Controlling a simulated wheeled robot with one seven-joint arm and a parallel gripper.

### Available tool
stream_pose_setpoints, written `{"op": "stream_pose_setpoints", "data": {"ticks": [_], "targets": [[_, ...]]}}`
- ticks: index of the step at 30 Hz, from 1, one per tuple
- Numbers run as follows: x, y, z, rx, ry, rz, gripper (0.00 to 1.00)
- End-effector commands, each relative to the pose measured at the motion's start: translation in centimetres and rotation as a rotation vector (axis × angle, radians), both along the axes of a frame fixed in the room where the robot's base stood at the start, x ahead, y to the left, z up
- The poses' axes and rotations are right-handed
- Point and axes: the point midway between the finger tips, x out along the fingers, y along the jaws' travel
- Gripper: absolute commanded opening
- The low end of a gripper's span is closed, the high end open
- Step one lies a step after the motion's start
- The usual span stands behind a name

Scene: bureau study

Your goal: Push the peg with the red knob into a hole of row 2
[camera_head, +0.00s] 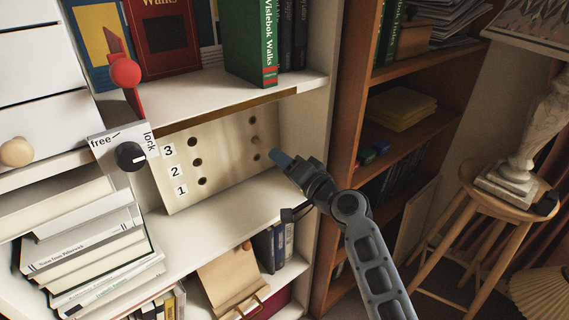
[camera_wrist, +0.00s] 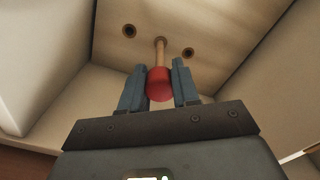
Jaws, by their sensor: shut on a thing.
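My gripper (camera_wrist: 160,85) is shut on the red knob (camera_wrist: 160,84) of the peg in the wrist view. The peg's pale wooden shaft (camera_wrist: 160,49) points at the cream board, its far end between two dark holes (camera_wrist: 129,31) (camera_wrist: 187,53). I cannot tell whether the tip is inside a hole or just in front. In the head view my gripper (camera_head: 279,158) is at the right side of the board (camera_head: 225,152); the red knob is not visible there. Row labels 3, 2 (camera_head: 178,171) and 1 run down the board's left side, beside a column of holes.
A dial (camera_head: 131,156) marked free and lock is at the board's left, below a red-balled lever (camera_head: 125,73). Shelves frame the board above and below. Books (camera_head: 90,245) are stacked at lower left. A brown bookcase (camera_head: 350,130) stands on the right.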

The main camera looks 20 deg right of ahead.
Motion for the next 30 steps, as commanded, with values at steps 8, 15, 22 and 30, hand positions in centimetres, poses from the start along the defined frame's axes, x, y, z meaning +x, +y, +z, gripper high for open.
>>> {"op": "stream_pose_setpoints", "data": {"ticks": [8,15,22,30], "targets": [[0.09,0.02,0.01,0.000,0.000,0.000,0.42],[0.08,0.01,0.00,0.000,0.000,0.000,0.60],[0.07,0.01,-0.02,0.000,0.000,0.000,0.71],[0.07,0.01,0.00,0.000,0.000,0.000,0.86]]}}
